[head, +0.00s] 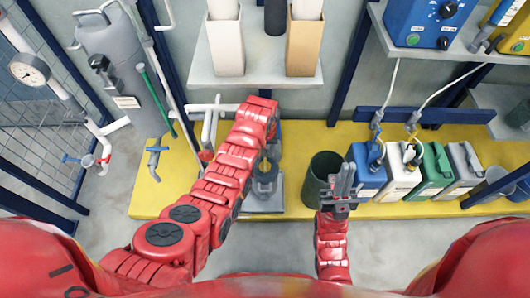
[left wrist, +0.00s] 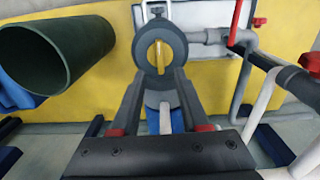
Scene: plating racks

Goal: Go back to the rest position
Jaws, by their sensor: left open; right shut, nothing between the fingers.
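My left arm reaches forward in the head view, and its gripper is mostly hidden there by the arm's end. My right gripper (head: 346,172) is shut and empty in the head view, pointing forward beside the dark green bin (head: 318,180).
A blue can (head: 366,178) and several other cans stand right of the bin on the yellow platform (head: 295,150). A shelf (head: 265,72) with tall containers is ahead. White pipes (head: 208,107) and a grey tank (head: 120,55) are left. The bin also shows in the left wrist view (left wrist: 62,55).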

